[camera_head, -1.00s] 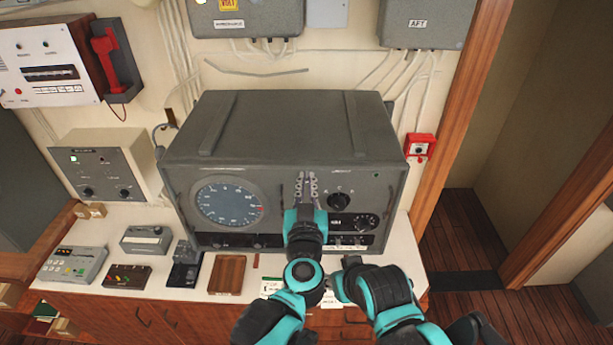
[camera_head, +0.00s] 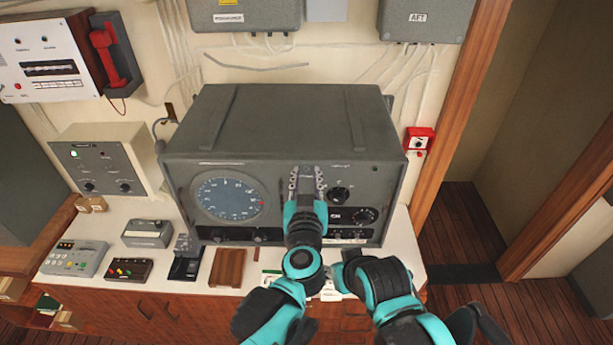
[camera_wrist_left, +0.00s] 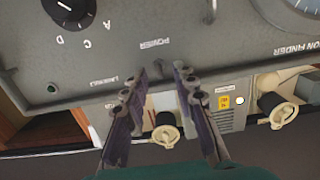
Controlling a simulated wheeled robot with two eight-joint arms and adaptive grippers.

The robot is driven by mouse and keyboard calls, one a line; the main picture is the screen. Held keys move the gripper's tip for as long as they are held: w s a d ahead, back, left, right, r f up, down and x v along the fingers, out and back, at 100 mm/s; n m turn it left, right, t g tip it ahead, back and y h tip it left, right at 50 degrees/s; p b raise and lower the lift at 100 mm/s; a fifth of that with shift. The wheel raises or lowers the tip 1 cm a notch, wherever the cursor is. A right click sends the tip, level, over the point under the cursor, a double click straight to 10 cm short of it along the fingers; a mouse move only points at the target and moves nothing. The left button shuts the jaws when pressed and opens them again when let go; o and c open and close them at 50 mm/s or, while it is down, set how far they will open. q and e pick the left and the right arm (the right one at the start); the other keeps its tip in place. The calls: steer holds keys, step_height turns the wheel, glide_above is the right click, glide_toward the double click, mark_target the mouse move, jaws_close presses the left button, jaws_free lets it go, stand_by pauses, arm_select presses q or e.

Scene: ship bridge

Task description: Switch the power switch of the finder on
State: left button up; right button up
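The finder is a large grey box (camera_head: 280,120) on the white counter, with a round blue dial (camera_head: 228,198) and black knobs on its front. My left gripper (camera_head: 307,172) is in front of the panel, left of the upper black knob (camera_head: 340,194). In the left wrist view the panel appears upside down. There my left gripper (camera_wrist_left: 160,72) is open, its two fingertips just by the POWER label (camera_wrist_left: 154,43). I cannot clearly make out the power switch; it is at or between the fingertips, partly hidden.
Cream knobs (camera_wrist_left: 165,134) and small grey units stand beyond the fingers in the left wrist view. Small devices and a brown tray (camera_head: 228,268) lie on the counter left. A red box (camera_head: 419,140) is on the wall to the right. A doorway opens beyond.

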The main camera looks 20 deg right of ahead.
arm_select(q)
steer(key=v, duration=1.2)
steer(key=a+f+g+b, duration=0.2)
steer(key=a+f+b, duration=0.3)
steer(key=f+b, duration=0.6)
steer(key=w+a+f+m+g+b, duration=0.15)
steer(key=a+f+b, duration=0.35)
steer(key=f+b, duration=0.6)
steer(key=a+f+g+b, duration=0.2)
steer(key=a+f+b, duration=0.45)
steer(key=f, duration=0.75)
steer(key=s+a+f+n+g+y+b, duration=0.2)
steer(key=s+a+f+b, duration=0.1)
steer(key=a+f, duration=0.3)
steer(key=s+a+f+n+g+y+b, duration=0.2)
steer(key=s+a+f+b, duration=0.1)
steer(key=a+f, duration=0.4)
steer(key=shift+s+f+n+y+b, duration=0.3)
steer(key=shift+f+n+y+b, duration=0.1)
steer(key=shift+b, duration=0.15)
